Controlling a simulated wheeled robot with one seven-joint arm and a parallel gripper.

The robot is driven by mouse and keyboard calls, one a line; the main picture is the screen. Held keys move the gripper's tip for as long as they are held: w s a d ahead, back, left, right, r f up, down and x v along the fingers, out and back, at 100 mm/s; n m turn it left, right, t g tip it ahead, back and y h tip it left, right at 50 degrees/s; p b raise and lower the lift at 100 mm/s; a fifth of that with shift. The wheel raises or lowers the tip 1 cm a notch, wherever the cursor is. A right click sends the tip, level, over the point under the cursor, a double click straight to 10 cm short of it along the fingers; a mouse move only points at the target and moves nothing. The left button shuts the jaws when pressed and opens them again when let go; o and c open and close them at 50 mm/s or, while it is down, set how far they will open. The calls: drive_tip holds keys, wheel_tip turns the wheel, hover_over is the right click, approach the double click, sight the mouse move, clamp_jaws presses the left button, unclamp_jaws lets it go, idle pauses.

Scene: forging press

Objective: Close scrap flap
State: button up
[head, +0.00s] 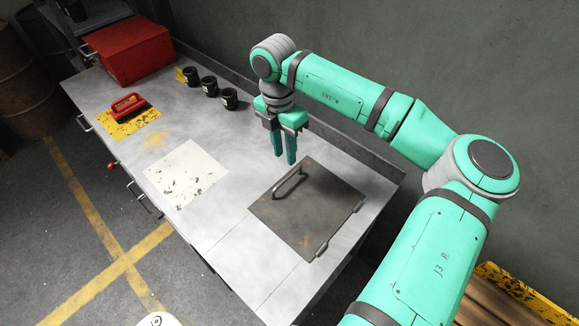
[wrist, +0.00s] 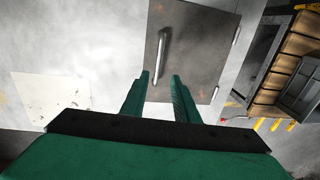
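The scrap flap (head: 314,222) is a dark metal plate with a bar handle (head: 289,184) near its left edge and hinges along its right edge. It lies flat, flush with the grey bench top, and looks shut. My gripper (head: 286,160) points down above the bench, just behind the flap and its handle, with a small gap between its two green fingers. In the wrist view the flap (wrist: 205,65) lies beyond the fingertips (wrist: 160,78), with the handle (wrist: 162,48) ahead of them. Nothing is between the fingers, and they do not touch the handle.
A wall runs behind. A pallet (head: 510,300) stands at the lower right.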

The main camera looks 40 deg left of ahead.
sight(287, 178)
drive_tip(key=f, duration=0.7)
drive_tip(key=shift+s+d+f, duration=0.1)
drive_tip(key=shift+d+f, duration=0.2)
drive_tip(key=shift+f, duration=0.1)
clamp_jaws()
idle(0.9)
unclamp_jaws()
drive_tip(key=shift+d, duration=0.1)
drive_tip(key=shift+r, duration=0.1)
